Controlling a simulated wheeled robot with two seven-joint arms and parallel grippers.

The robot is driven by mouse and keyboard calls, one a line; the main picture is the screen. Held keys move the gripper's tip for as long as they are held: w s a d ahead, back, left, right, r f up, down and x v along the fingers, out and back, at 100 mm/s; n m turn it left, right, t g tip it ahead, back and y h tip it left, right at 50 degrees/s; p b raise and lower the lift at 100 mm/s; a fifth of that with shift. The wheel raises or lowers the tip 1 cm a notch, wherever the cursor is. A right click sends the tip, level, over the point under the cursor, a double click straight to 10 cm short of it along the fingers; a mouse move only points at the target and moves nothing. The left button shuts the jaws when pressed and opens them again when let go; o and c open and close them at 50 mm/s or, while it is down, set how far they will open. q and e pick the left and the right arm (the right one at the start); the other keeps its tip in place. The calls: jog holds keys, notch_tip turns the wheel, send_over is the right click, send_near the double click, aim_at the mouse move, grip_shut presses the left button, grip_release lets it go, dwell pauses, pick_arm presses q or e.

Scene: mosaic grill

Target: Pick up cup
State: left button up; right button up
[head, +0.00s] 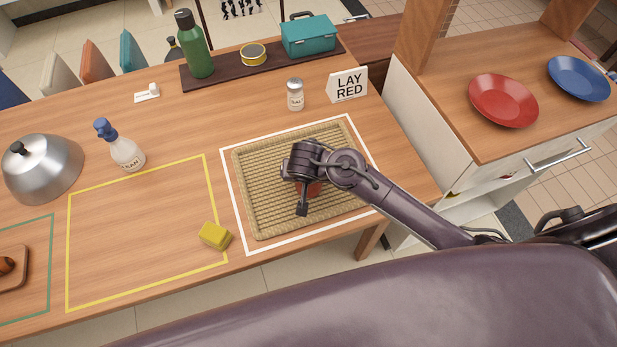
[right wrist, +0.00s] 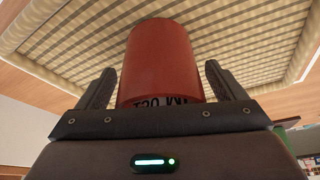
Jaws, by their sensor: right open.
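A red cup (right wrist: 160,60) stands between the two fingers of my right gripper (right wrist: 159,72) in the right wrist view. Part of dark lettering shows at its lower edge. My right gripper is open, with a visible gap on each side of the cup. In the head view, my right gripper (head: 303,190) is over the woven tray (head: 262,219), and only a little of the red cup (head: 313,188) shows behind it. My left gripper is not in view.
A sign (head: 348,86) reading "LAY RED" and a shaker (head: 295,95) stand behind the tray. A yellow sponge (head: 214,236) lies left of it. The yellow-outlined area is mostly clear.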

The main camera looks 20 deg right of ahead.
jog(key=shift+w+f, duration=0.1)
jog(key=shift+f, duration=0.1)
jog(key=c, duration=1.3)
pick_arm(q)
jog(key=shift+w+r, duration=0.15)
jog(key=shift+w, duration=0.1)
pick_arm(e)
jog(key=shift+o, duration=0.2)
notch_tip(320, 180, up, 10)
jog(key=shift+r, duration=0.15)
